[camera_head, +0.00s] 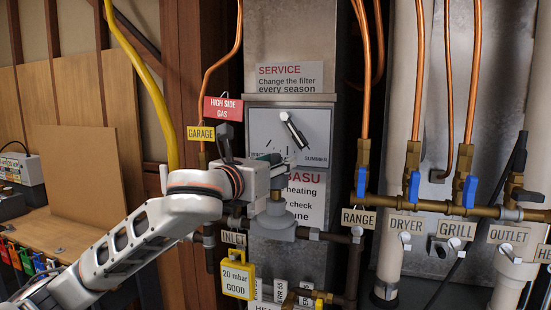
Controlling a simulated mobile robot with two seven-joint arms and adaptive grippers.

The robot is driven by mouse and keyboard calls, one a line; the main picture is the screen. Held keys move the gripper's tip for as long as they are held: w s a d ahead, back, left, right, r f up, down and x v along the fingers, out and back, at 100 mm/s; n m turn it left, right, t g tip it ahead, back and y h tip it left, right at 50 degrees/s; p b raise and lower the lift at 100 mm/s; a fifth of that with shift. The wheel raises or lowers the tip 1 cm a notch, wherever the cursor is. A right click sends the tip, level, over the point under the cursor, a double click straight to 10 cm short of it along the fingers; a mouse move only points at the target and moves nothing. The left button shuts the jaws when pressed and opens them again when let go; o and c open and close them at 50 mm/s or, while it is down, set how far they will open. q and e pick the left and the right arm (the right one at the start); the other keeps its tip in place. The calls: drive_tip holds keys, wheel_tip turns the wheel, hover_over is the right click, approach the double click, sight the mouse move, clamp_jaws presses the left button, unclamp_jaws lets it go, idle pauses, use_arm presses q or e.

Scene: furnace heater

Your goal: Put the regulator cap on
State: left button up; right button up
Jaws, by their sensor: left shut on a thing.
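The grey regulator (272,229) sits on the gas pipe below the dial panel, with a brass-coloured neck on top. My left gripper (280,172) reaches in from the left and is just above this neck, in front of the dial panel. It is shut on a small part, apparently the regulator cap, which the fingers mostly hide. I cannot tell whether the cap touches the neck. My right gripper is not in view.
A yellow gauge tag (238,281) hangs left below the regulator. A brass manifold (425,207) with several blue-handled valves runs to the right. The seasonal dial panel (307,137) is behind my gripper. A wooden bench (55,238) stands at left.

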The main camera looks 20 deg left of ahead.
sight(275, 189)
use_arm(q)
drive_tip(key=shift+p, duration=0.3)
idle(0.5)
idle(0.9)
drive_tip(key=shift+f, duration=0.2)
idle(0.4)
drive_tip(key=shift+f+b, duration=0.35)
drive_tip(key=shift+f, duration=0.8)
drive_tip(key=shift+f+b, duration=0.4)
drive_tip(key=shift+f, duration=0.7)
drive_tip(key=o, duration=1.2)
drive_tip(key=shift+s, duration=0.15)
